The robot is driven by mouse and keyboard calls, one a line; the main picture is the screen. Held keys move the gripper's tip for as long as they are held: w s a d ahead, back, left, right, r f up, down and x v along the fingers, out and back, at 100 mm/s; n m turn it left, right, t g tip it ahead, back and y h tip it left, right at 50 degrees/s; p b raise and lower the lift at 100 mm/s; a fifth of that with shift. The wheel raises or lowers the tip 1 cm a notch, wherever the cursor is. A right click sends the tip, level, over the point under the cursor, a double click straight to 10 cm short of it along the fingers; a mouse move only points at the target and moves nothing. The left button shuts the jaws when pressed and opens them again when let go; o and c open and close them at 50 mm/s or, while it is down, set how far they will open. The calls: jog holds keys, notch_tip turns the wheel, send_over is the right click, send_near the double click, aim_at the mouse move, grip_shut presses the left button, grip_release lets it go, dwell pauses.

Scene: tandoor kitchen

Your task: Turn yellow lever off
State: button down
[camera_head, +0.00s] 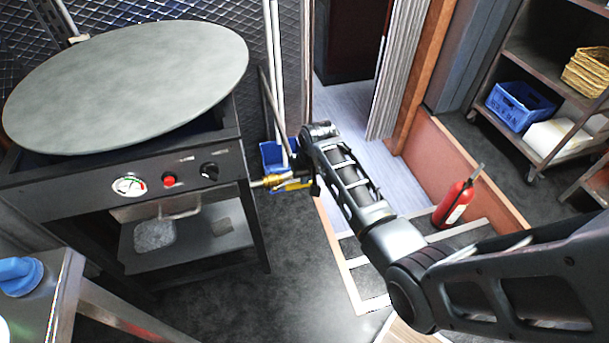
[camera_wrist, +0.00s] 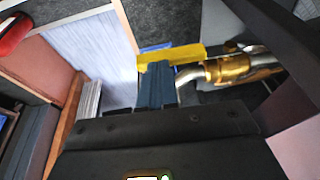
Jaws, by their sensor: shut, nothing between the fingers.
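The yellow lever (camera_head: 293,186) sits on a brass gas valve (camera_head: 272,181) at the right side of the griddle stove. In the wrist view the yellow lever (camera_wrist: 182,55) runs roughly level across the picture, with the brass valve (camera_wrist: 238,68) and its pipe to the right. My gripper (camera_wrist: 157,72) is shut and empty. Its fingertips are right at the lever's left part; I cannot tell whether they touch it. In the head view my gripper (camera_head: 303,180) is at the valve, and my wrist hides part of the lever.
The stove (camera_head: 125,188) carries a large round griddle plate (camera_head: 125,85), a gauge, a red button and a black knob. Shelves (camera_head: 520,135) are at right.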

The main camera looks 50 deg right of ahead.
jog(key=w+a+f+m+t+y+b, duration=0.1)
jog(key=f+t+y+b, duration=0.4)
jog(key=b, duration=0.5)
jog(key=w+a+f+m+t+y+b, duration=0.1)
jog(key=a+f+t+y+b, duration=0.2)
jog(key=b, duration=0.8)
jog(key=shift+w+f+m+t+y, duration=0.35)
jog(key=shift+f+t+y, duration=0.65)
jog(key=shift+f+y, duration=1.15)
jog(key=shift+a+f, duration=0.1)
jog(key=shift+f, duration=0.15)
